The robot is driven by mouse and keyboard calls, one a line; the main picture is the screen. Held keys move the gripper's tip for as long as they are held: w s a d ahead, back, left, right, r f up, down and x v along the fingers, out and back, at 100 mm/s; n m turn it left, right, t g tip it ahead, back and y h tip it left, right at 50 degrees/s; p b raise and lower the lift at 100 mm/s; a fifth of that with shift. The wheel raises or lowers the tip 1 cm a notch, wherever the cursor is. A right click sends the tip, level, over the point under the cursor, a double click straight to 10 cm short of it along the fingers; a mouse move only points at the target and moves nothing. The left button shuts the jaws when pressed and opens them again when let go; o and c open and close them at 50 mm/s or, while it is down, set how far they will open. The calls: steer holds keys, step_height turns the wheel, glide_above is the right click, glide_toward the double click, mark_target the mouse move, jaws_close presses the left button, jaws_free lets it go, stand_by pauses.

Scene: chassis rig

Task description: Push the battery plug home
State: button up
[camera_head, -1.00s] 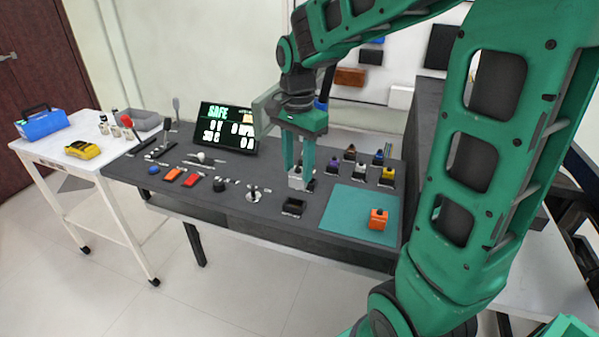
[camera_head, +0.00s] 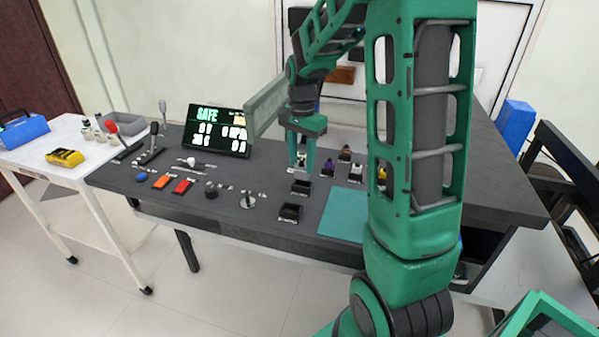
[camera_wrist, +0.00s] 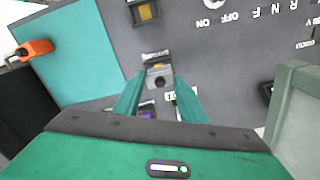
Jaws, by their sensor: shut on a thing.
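My gripper (camera_head: 302,166) is shut on a small grey plug (camera_wrist: 159,83), which shows between the two green fingers in the wrist view. The exact gap cannot be told. A second open socket (camera_head: 290,212) stands nearer the front edge and also shows in the wrist view (camera_wrist: 145,13). An orange plug (camera_wrist: 36,49) sits on the teal mat (camera_wrist: 75,60); my arm hides it in the head view. No readable label names the battery plug.
A purple plug (camera_head: 328,168) and other coloured plugs stand right of my gripper. A lit display reading SAFE (camera_head: 217,131) stands at the left back. Levers, knobs and buttons fill the left of the bench. A pale green panel (camera_head: 265,107) is close to my wrist.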

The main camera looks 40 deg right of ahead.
mark_target(303, 170)
steer(key=shift+w+d+f, duration=0.1)
steer(key=shift+d+f, duration=0.2)
steer(key=shift+f, duration=0.05)
step_height(303, 170, down, 3)
steer(key=shift+f, duration=0.1)
steer(key=shift+c, duration=1)
steer(key=shift+f, duration=0.25)
jaws_close()
steer(key=o, duration=1.3)
jaws_free()
steer(key=shift+f, duration=0.1)
steer(key=shift+c, duration=0.2)
steer(key=shift+r, duration=0.25)
